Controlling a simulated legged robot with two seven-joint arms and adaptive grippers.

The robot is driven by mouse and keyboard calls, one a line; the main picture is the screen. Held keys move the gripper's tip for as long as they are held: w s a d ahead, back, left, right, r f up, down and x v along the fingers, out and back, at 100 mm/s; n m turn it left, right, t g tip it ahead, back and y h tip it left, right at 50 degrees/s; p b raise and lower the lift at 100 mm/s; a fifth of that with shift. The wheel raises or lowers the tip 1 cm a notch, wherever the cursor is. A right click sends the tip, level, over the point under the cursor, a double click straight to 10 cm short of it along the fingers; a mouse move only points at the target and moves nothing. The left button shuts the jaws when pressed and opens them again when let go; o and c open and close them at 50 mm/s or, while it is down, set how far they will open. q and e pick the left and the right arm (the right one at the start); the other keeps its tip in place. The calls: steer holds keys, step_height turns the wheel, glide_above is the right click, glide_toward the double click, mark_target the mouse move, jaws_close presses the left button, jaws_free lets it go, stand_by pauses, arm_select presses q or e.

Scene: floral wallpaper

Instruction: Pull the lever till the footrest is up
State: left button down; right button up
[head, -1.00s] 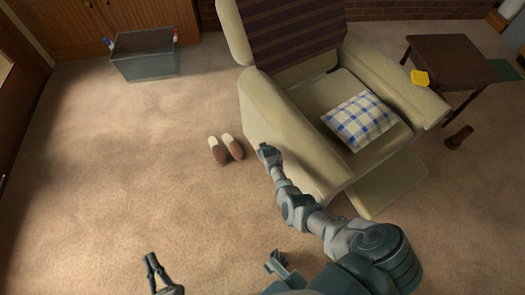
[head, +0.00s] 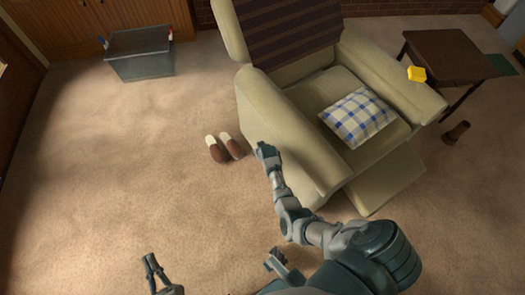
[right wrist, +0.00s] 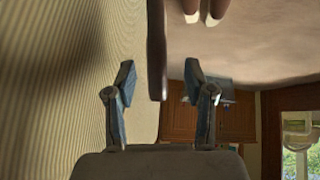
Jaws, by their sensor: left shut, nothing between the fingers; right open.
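The beige recliner (head: 290,130) stands right of centre in the head view, its footrest (head: 388,188) showing as a flap low at its front. A dark brown lever (right wrist: 157,50) shows in the right wrist view beside the ribbed side of the chair (right wrist: 90,60). My right gripper (right wrist: 160,85) is open, one finger on each side of the lever, with no clear contact. In the head view my right gripper (head: 266,152) is at the chair's outer side, and the lever is hidden there. My left gripper (head: 151,257) is shut and empty above the carpet, away from the chair.
Slippers (head: 224,148) lie on the carpet by the chair's side. A checked cushion (head: 358,117) lies on the seat. A side table (head: 450,58) and a dark brown object (head: 456,132) are at right. A grey bin (head: 140,57) stands far left. The left carpet is clear.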

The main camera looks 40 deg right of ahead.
steer(key=v, duration=0.8)
steer(key=shift+r, duration=0.2)
